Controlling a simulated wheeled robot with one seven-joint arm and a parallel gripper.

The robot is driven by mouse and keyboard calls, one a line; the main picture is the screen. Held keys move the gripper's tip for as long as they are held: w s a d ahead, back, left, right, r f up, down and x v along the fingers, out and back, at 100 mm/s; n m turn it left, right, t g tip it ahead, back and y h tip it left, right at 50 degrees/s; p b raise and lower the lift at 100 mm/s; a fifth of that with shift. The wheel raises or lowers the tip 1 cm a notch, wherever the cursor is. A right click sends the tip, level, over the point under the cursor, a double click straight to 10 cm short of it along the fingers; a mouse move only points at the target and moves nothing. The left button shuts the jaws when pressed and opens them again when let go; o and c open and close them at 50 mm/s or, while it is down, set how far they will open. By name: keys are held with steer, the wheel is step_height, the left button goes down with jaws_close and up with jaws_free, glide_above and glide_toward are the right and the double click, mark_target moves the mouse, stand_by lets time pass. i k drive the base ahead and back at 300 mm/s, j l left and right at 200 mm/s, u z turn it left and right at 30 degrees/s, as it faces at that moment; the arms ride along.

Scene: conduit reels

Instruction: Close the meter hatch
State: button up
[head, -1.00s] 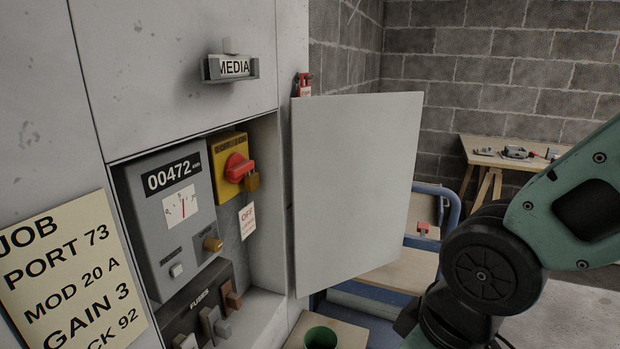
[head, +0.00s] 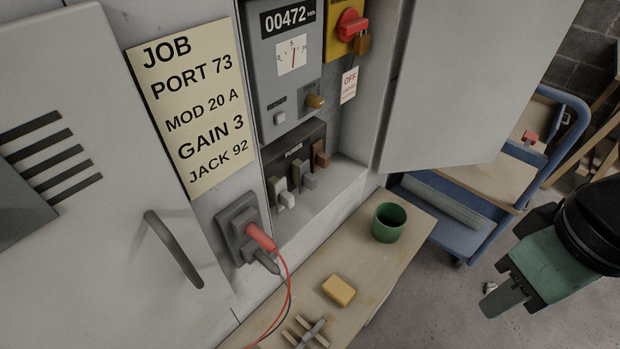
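The meter hatch door (head: 450,85) is a plain grey panel. It stands open, swung out from the right side of the meter recess, and its top is cut off by the picture edge. The recess shows a grey meter (head: 291,70) reading 00472, a red rotary switch (head: 351,25) on a yellow plate with a padlock, and fuses (head: 300,175). At the far right is the end of my arm with what looks like my gripper (head: 500,300), low and well apart from the door. Its fingers are too unclear to tell open from shut.
A wooden bench (head: 375,275) below the recess holds a green cup (head: 388,222), a yellow block (head: 339,290) and a valve-like piece (head: 306,332). Red and dark plugs with cables (head: 262,238) sit in a wall socket. A blue cart (head: 450,225) stands behind the door.

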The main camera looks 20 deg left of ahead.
mark_target(469, 71)
steer(key=k+l+u, duration=0.1)
steer(key=l+u, duration=0.3)
steer(key=k+l+u, duration=0.1)
steer(key=u, duration=0.35)
steer(key=k+l+u, duration=0.15)
steer(key=u, duration=0.25)
steer(key=i+l, duration=0.1)
steer(key=l, duration=0.3)
steer(key=i+l, duration=0.15)
steer(key=l, duration=0.25)
steer(key=i+l+z, duration=0.1)
steer(key=l, duration=0.25)
steer(key=i+l, duration=0.15)
steer(key=l, duration=0.25)
steer(key=i+l, duration=0.15)
steer(key=l, duration=0.2)
steer(key=i+l, duration=0.1)
steer(key=l, duration=0.3)
steer(key=i+l+z, duration=0.1)
steer(key=l, duration=0.3)
steer(key=i+l, duration=0.2)
steer(key=l, duration=0.15)
